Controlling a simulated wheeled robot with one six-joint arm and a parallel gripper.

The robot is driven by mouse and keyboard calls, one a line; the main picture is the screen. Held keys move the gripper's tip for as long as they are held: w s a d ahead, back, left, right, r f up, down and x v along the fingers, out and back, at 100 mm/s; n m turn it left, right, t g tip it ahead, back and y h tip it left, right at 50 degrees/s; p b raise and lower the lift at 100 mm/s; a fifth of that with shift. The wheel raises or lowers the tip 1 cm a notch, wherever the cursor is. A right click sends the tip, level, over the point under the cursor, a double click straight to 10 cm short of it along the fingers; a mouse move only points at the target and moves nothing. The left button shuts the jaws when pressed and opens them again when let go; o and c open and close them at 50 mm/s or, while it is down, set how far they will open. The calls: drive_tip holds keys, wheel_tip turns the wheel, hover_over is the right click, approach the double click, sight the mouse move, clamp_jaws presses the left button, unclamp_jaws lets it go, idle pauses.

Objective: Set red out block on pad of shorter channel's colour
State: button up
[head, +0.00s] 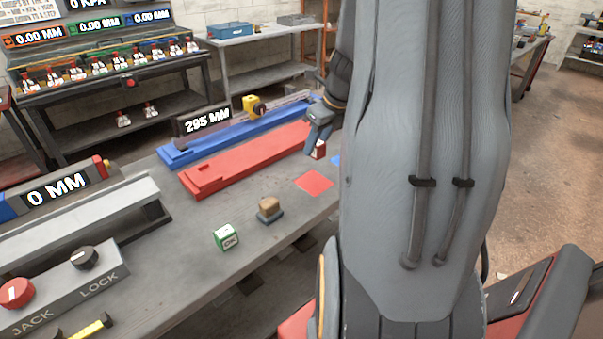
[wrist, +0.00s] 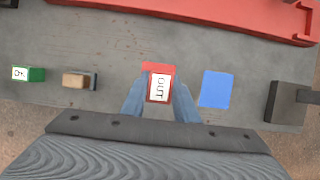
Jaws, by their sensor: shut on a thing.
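My gripper (head: 318,141) is shut on the out block (wrist: 159,87), a red block with a white face reading OUT. In the wrist view the block sits between the fingertips and covers most of the red pad (wrist: 158,66). The head view shows the block (head: 320,150) held up, with the red pad (head: 314,182) bare below it in the picture. The blue pad (wrist: 215,88) lies to the right of the block in the wrist view. The red channel (head: 245,162) and blue channel (head: 215,142) lie side by side; their far ends are near or behind my arm.
A green OK block (head: 226,237) and a brown-topped block (head: 270,209) stand on the bench. A gauge reading 295 MM (head: 203,121) with a yellow slider (head: 250,105) is behind the channels. A jack and lock panel (head: 70,285) fills the near left.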

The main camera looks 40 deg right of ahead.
drive_tip(key=f+b, duration=0.1)
drive_tip(key=f, duration=0.4)
drive_tip(key=shift+w+f, duration=0.15)
drive_tip(key=shift+w, duration=0.05)
drive_tip(key=shift+f+b, duration=0.75)
drive_tip(key=shift+f, duration=1.6)
drive_tip(key=shift+f, duration=0.1)
drive_tip(key=o, duration=1.1)
